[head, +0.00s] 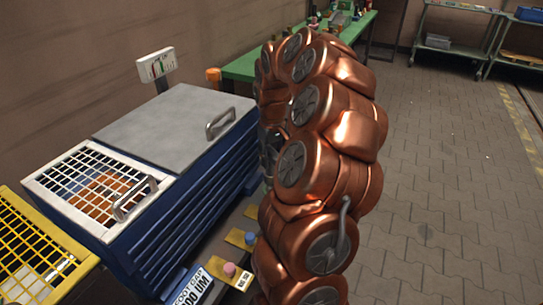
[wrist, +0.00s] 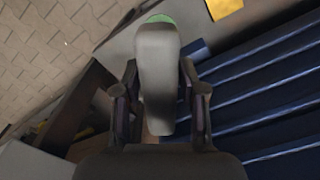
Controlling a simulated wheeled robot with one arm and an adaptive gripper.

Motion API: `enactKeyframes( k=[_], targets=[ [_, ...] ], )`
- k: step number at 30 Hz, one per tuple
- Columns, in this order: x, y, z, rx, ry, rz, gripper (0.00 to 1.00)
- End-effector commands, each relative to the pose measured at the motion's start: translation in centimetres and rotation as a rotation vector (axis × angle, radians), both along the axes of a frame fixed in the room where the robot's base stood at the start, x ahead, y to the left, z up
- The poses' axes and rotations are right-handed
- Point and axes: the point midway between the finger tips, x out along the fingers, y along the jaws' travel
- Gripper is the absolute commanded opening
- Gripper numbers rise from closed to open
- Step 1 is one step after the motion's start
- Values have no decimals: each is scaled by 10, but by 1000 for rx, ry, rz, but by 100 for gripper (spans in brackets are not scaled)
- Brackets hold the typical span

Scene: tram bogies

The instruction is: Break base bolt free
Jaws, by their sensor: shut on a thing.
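In the wrist view my gripper (wrist: 160,98) is shut on a long grey rounded object (wrist: 158,60), perhaps a tool handle. The object lies between the two dark fingers and points away from the palm. A bit of green (wrist: 160,19) shows at its far end; I cannot tell if it belongs to the object. In the head view my copper-coloured arm hides most of the gripper and what it holds. No base bolt can be made out for certain in either view.
A green bench (head: 240,68) is behind.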

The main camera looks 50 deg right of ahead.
Motion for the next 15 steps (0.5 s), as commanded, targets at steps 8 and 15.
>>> enactKeyframes(
  k=[8,15],
  targets=[
    [0,0,-16,-1,-1,-1,0],
    [1,-1,-29,-3,-2,-1,0]
  ],
)
